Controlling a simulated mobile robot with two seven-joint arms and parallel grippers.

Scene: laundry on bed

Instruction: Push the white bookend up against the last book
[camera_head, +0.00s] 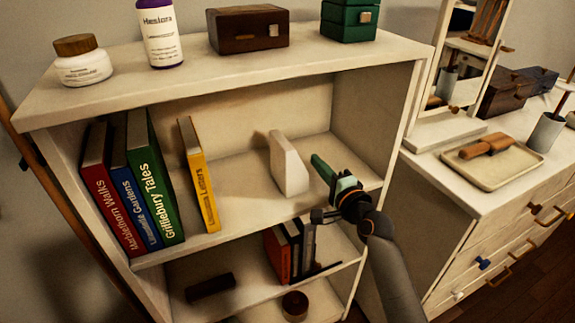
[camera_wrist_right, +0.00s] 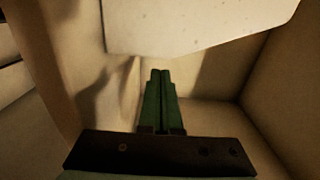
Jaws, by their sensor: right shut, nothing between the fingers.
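The white bookend (camera_head: 288,164) stands upright on the upper shelf (camera_head: 240,207) of the bookcase. To its left stands a yellow book (camera_head: 198,174), apart from it with bare shelf between. Left of a further gap, a red book (camera_head: 110,190), a blue book (camera_head: 139,203) and a green book (camera_head: 152,180) stand together. My right gripper (camera_head: 320,165) is shut and empty, just right of the bookend; contact cannot be told. In the right wrist view, the gripper's green fingers (camera_wrist_right: 160,95) are together, with the pale bookend (camera_wrist_right: 190,25) across the top. My left gripper is not in view.
The bookcase side wall (camera_head: 375,120) rises right of my gripper. The lower shelf holds several books (camera_head: 285,250) and a dark box (camera_head: 210,288). A white jar (camera_head: 82,62), a bottle (camera_head: 160,35) and boxes stand on top. A dresser (camera_head: 440,190) stands at the right.

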